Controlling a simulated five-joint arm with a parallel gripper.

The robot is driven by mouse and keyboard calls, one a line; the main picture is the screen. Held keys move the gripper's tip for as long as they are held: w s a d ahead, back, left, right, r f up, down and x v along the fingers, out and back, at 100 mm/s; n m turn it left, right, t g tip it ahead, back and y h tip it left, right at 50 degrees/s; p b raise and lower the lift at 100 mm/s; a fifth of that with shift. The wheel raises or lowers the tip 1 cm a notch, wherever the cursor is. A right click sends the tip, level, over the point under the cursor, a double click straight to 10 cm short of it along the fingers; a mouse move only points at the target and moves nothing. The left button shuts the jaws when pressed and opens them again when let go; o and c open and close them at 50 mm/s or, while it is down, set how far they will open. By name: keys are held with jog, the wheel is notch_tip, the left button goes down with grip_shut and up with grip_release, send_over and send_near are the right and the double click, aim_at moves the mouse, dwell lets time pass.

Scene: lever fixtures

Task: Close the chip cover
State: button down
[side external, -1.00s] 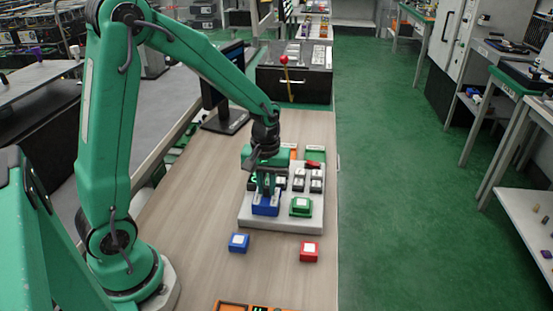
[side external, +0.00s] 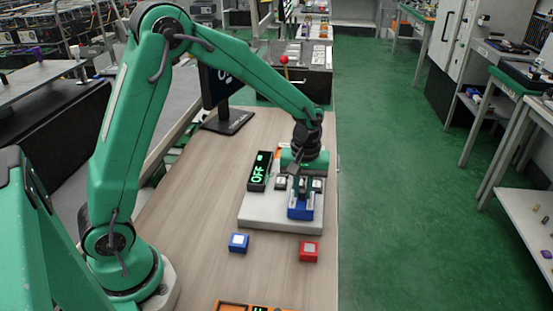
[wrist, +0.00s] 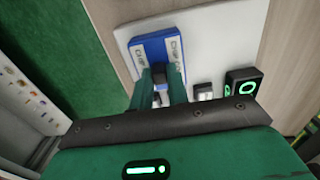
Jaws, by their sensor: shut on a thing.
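The blue chip cover (side external: 300,211) sits at the right front of the pale fixture board (side external: 262,216). In the wrist view, the cover (wrist: 151,48) shows white strips lettered CHIP. My gripper (side external: 302,191) is above it, pointing down, and is shut on the chip cover. In the wrist view, its two fingertips (wrist: 160,90) reach down to the cover's middle. The green block seen earlier at this spot does not show now; the cover and gripper occupy its place.
A blue block (side external: 239,243) and a red block (side external: 309,251) lie on the wooden table in front of the board. The board's left front is bare.

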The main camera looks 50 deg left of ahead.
aim_at(304, 191)
jog(key=c, duration=1.4)
grip_release()
jog(key=shift+w+d, duration=0.25)
jog(key=shift+w, duration=0.05)
jog(key=shift+o, duration=0.2)
jog(key=shift+s, duration=0.1)
jog(key=shift+a+r, duration=0.1)
jog(key=shift+r, duration=3.8)
jog(key=shift+r, duration=0.1)
